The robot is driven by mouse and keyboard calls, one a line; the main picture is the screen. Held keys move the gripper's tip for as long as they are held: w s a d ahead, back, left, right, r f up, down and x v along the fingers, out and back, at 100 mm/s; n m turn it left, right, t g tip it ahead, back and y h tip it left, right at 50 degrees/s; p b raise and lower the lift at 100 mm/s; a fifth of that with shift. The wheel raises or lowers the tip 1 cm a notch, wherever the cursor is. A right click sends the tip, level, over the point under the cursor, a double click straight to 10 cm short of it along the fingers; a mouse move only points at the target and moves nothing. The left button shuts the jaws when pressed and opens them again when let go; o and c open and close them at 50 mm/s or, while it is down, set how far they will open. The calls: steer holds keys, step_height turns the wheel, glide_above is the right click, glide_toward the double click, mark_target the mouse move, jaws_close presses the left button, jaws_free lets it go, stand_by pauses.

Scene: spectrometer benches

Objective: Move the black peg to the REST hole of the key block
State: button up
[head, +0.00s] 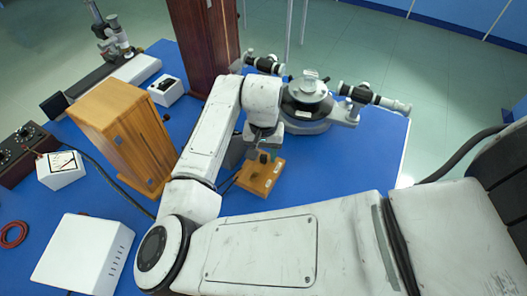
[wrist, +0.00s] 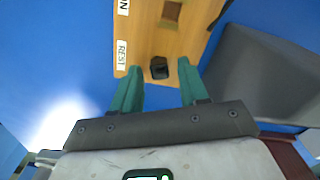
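The wooden key block (head: 255,186) lies on the blue bench below my gripper (head: 265,150). It also fills the top middle of the wrist view (wrist: 150,35), with a white REST label (wrist: 122,55) and a second label (wrist: 123,6), cut off and ending in N. The black peg (wrist: 159,68) stands at the block's near end, level with the REST label. A square empty hole (wrist: 171,12) shows beside the other label. My gripper's green fingers (wrist: 158,76) are apart, one on each side of the peg, with gaps visible. How deep the peg sits cannot be told.
A dark grey box (wrist: 255,75) stands close to the right of the block in the wrist view. A round instrument with telescopes (head: 308,98) stands behind my gripper. A wooden box (head: 125,130) and white box (head: 85,255) are at left. Bench right of the block looks clear.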

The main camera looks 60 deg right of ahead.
steer(key=shift+o, duration=0.4)
steer(key=shift+r, duration=0.1)
step_height(320, 180, up, 11)
steer(key=shift+f, duration=0.2)
steer(key=shift+s, duration=0.1)
stand_by(0.5)
